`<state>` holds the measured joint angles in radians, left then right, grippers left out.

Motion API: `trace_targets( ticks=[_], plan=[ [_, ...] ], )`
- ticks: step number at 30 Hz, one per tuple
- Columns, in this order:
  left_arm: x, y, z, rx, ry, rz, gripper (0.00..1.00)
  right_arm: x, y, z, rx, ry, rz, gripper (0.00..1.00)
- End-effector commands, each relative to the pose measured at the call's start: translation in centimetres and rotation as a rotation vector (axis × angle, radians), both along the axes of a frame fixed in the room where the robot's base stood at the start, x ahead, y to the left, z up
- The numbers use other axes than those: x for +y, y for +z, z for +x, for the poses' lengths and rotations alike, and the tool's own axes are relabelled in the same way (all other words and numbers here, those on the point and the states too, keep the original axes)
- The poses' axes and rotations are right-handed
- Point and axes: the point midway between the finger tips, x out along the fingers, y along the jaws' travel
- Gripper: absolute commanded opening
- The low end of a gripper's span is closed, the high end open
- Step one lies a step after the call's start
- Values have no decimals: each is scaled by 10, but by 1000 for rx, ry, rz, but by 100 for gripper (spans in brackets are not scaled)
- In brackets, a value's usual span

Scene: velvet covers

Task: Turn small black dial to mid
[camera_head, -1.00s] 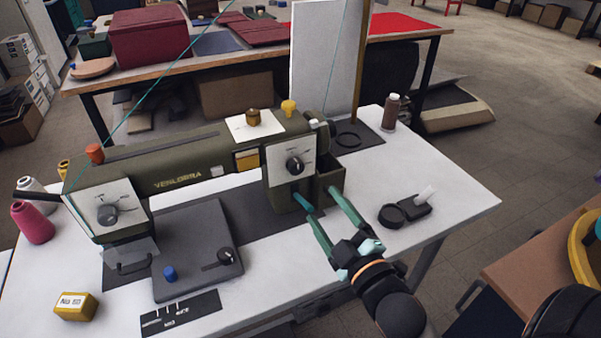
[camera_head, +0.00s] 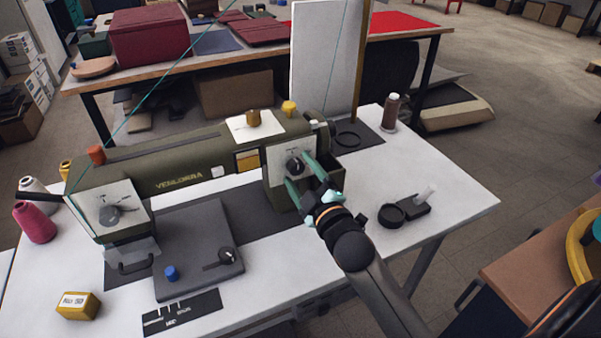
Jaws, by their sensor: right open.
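The small black dial (camera_head: 294,165) sits on a white plate (camera_head: 276,160) on the right end of the olive sewing machine (camera_head: 170,178). My right gripper (camera_head: 299,170) is open, with its green fingers pointing at this plate. One finger is below the dial and the other to its right. I cannot tell whether either finger touches it. The plate's lower right part is partly hidden by the fingers. A larger grey dial (camera_head: 109,215) is on the machine's left plate, and a black lever knob (camera_head: 226,255) is on the grey base. My left gripper is not in view.
A brown thread spool (camera_head: 391,112) and a black round holder (camera_head: 392,214) stand on the white table to the right. An open olive box (camera_head: 330,175) adjoins the dial plate. A yellow block (camera_head: 78,306) lies front left. The table's right part is mostly clear.

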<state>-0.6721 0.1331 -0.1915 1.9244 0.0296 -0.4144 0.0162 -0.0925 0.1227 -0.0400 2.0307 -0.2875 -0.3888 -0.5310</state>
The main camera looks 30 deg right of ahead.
Motion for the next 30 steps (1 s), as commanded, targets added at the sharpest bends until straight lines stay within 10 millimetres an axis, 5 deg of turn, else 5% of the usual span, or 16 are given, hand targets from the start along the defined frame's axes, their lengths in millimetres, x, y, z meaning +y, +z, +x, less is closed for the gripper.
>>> trace_targets(
  ticks=[7, 26, 30],
  plan=[
    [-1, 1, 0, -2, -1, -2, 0, 0, 0, 0, 1, 1, 0, 73],
    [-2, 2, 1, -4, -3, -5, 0, 0, -1, 0, 1, 1, 0, 2],
    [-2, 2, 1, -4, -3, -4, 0, 0, -1, 0, 1, 0, 1, 0]
  ],
)
